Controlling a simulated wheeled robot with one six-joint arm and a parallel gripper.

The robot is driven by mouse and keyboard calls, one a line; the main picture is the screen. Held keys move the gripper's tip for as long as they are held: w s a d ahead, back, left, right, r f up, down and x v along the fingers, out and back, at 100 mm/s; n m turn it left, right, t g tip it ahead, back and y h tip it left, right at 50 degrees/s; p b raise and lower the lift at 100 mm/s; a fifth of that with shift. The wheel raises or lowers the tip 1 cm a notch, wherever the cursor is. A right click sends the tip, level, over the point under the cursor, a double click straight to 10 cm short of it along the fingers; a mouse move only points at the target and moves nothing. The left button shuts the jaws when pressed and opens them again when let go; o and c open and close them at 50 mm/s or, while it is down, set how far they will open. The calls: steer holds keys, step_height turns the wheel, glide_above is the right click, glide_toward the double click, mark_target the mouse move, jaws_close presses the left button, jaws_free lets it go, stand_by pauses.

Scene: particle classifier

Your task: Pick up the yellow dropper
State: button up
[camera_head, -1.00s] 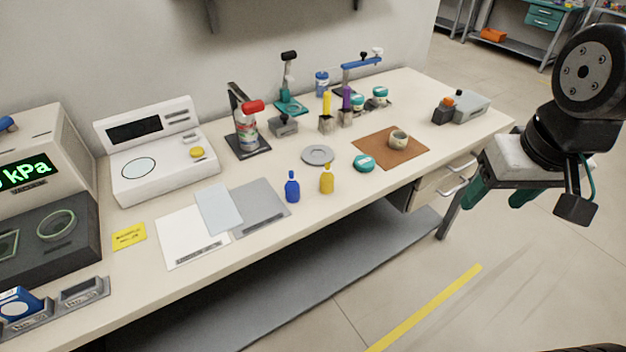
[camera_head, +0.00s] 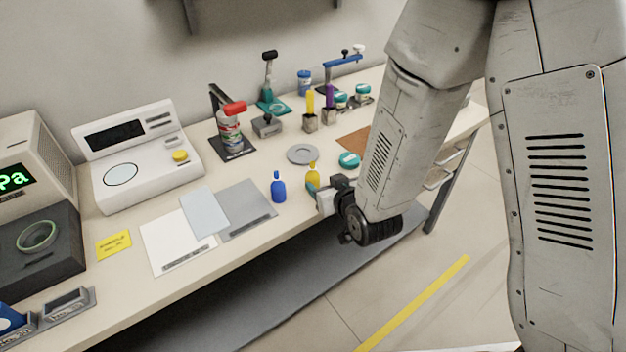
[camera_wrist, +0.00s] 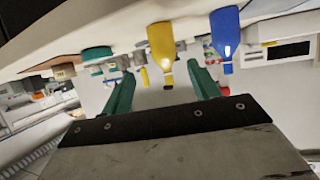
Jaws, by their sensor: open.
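The yellow dropper (camera_head: 313,174) stands upright near the front edge of the bench, partly hidden behind my gripper in the head view. In the wrist view the yellow dropper (camera_wrist: 162,45) appears upside down, ahead of my gripper (camera_wrist: 162,85) and between the lines of its two green fingers. My gripper (camera_head: 313,190) is open, low at the bench's front edge, close to the dropper. The fingers look apart from it; I cannot tell the exact gap. A blue dropper bottle (camera_head: 278,187) stands just left of it and also shows in the wrist view (camera_wrist: 225,35).
A grey disc (camera_head: 303,154) lies behind the dropper, and a teal-lidded jar (camera_head: 349,160) is to its right. A grey sheet (camera_head: 247,208) and a white sheet (camera_head: 165,246) lie to the left. Holders and bottles stand farther back.

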mark_target(315, 180)
steer(key=x, duration=0.7)
steer(key=shift+w+a+f, duration=0.1)
steer(key=shift+a+f, duration=0.3)
steer(key=shift+a, duration=0.05)
steer(key=c, duration=1.1)
